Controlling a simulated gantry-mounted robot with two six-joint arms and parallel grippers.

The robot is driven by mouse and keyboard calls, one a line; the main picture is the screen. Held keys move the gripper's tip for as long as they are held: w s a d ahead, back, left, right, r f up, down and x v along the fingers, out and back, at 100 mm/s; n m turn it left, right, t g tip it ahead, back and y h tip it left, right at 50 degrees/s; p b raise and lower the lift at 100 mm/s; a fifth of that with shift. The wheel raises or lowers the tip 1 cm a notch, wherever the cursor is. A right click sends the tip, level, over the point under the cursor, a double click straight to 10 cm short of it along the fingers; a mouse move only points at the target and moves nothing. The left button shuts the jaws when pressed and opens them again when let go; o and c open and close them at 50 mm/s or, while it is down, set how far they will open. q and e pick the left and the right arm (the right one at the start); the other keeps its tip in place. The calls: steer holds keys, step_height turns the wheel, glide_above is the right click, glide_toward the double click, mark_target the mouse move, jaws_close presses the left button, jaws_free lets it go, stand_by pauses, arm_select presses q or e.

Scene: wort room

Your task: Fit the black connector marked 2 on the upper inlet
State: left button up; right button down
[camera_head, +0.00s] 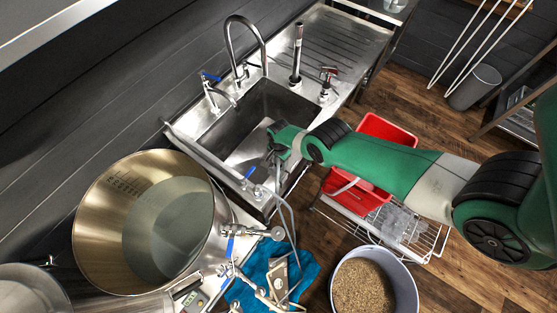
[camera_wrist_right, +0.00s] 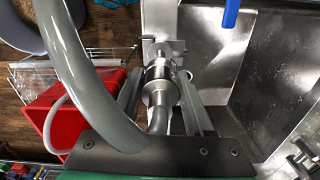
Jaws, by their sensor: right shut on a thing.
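My right gripper (camera_head: 268,172) is over the front edge of the sink. In the right wrist view its jaws (camera_wrist_right: 160,75) are shut on a silver metal connector (camera_wrist_right: 158,82) with a thick grey hose (camera_wrist_right: 68,50) near it. No black connector marked 2 can be made out in either view. I cannot tell which fitting is the upper inlet. A metal fitting (camera_head: 277,233) sticks out from the large steel kettle (camera_head: 95,235). My left gripper is not in view.
The steel sink (camera_head: 235,135) has a tall faucet (camera_head: 232,35) behind it. A blue cloth (camera_head: 310,268), metal fittings and hoses lie below it in the picture. A red bin (camera_head: 385,130) stands on a wire rack, near a grain bucket (camera_head: 408,285).

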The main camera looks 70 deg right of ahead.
mark_target(279, 170)
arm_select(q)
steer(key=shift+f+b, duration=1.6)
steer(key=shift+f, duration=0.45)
arm_select(e)
steer(key=shift+f, duration=2)
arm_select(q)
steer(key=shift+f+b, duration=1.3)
arm_select(e)
steer(key=shift+f, duration=1.3)
steer(key=shift+c, duration=1)
jaws_free()
